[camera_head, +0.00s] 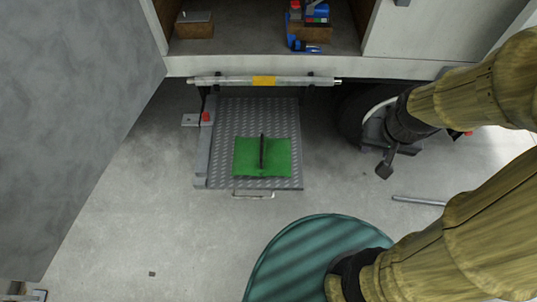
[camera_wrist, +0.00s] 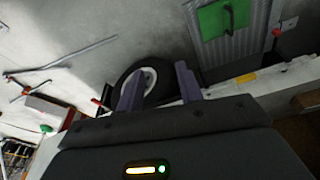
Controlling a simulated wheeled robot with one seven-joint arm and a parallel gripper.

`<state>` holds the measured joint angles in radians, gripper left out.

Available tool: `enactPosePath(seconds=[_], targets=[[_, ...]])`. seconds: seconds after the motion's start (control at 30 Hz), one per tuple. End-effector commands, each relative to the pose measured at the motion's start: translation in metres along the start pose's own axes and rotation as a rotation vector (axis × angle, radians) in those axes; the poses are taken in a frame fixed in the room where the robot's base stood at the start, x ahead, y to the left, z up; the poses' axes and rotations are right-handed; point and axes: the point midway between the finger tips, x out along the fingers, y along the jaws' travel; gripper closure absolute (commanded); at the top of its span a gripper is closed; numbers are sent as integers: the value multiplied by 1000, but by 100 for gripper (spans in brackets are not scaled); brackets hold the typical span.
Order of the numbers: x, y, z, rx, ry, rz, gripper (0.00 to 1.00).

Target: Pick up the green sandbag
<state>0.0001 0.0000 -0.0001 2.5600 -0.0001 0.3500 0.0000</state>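The green sandbag (camera_head: 247,162) is a flat green square with a dark upright handle (camera_head: 263,151) across its middle. It lies on a grey tread-plate platform (camera_head: 228,115) below the truck bed. In the wrist view the sandbag (camera_wrist: 210,22) shows at the top right, on the platform (camera_wrist: 256,30). My gripper (camera_wrist: 158,82) has its two purple fingers spread apart with nothing between them. In the head view the dark end of my arm (camera_head: 385,158) is to the right of the sandbag, clear of it. Its fingers are hard to make out there.
The truck bed (camera_head: 265,50) is behind the platform, with a bar (camera_head: 225,81) along its edge. A wheel (camera_wrist: 148,78) is near my gripper. A grey panel (camera_head: 70,120) stands at left. The floor (camera_head: 150,225) in front of the platform is mostly clear.

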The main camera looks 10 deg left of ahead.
Motion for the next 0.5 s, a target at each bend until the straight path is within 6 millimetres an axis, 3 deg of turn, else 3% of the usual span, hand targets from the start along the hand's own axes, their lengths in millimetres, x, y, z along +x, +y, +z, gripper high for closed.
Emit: enactPosePath(seconds=[0.33,0.5], targets=[[6,-3,-1,-5,8,-4,59],[43,-22,-9,-37,67,-28,59]])
